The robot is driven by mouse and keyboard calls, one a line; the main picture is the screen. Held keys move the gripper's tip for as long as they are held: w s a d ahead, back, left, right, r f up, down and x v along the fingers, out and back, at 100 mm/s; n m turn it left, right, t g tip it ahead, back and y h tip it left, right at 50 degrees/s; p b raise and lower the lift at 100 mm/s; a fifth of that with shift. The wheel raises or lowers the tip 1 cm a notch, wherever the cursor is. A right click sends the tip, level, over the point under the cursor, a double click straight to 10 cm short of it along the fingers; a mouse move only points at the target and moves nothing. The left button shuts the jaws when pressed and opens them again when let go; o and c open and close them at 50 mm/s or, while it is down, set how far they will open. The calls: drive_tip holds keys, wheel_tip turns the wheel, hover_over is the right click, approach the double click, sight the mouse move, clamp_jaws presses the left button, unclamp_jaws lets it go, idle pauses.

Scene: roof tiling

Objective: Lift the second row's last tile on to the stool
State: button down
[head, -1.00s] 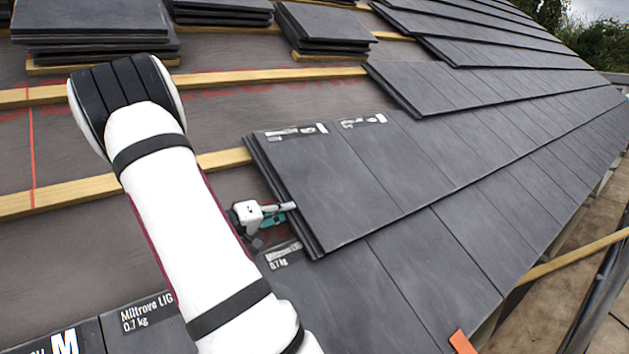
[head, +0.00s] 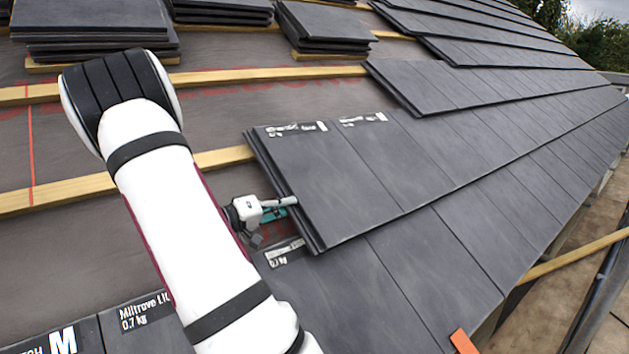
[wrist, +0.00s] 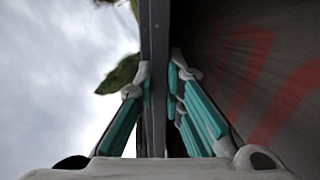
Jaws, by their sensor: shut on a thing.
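The second row's last tile (head: 335,195) is dark grey, flat and rectangular, with a white printed label at its upper edge. It lies at the left end of its row. My gripper (head: 285,206) is shut on its left edge. In the wrist view, the tile (wrist: 155,70) shows edge-on between the teal fingers of my gripper (wrist: 158,85). The far fingertip is hidden by the tile in the head view. I cannot tell how far the tile is raised off the roof. I cannot make out a stool in either view.
Laid tiles (head: 430,262) continue below and to the right. Stacks of tiles (head: 325,35) stand on battens at the top. Wooden battens (head: 100,187) cross the bare underlay at left. An orange marker (head: 463,341) sits at the eave, near a scaffold rail (head: 575,258).

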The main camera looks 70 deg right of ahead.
drive_tip(key=shift+s+a+r+g+b, duration=0.1)
drive_tip(key=shift+s+r+g+b, duration=0.1)
drive_tip(key=shift+r+g+b, duration=0.25)
idle(0.7)
drive_tip(key=shift+b, duration=0.45)
idle(0.6)
drive_tip(key=shift+v, duration=0.95)
drive_tip(key=shift+s+a+r, duration=0.1)
drive_tip(key=shift+s+r, duration=0.05)
drive_tip(key=shift+r, duration=0.05)
idle(0.3)
drive_tip(key=shift+s+a+r+p, duration=0.25)
drive_tip(key=shift+s+r, duration=0.1)
drive_tip(key=shift+r, duration=0.4)
drive_tip(key=shift+s+a+r+p, duration=0.2)
drive_tip(key=shift+s+r, duration=0.2)
drive_tip(key=shift+r, duration=0.4)
drive_tip(key=r, duration=0.1)
drive_tip(key=s+a+r+p, duration=0.1)
drive_tip(key=r, duration=0.1)
drive_tip(key=s+r+p, duration=0.1)
drive_tip(key=shift+s+a+r, duration=0.1)
drive_tip(key=shift+a+r, duration=0.05)
drive_tip(key=shift+s, duration=0.1)
idle(0.4)
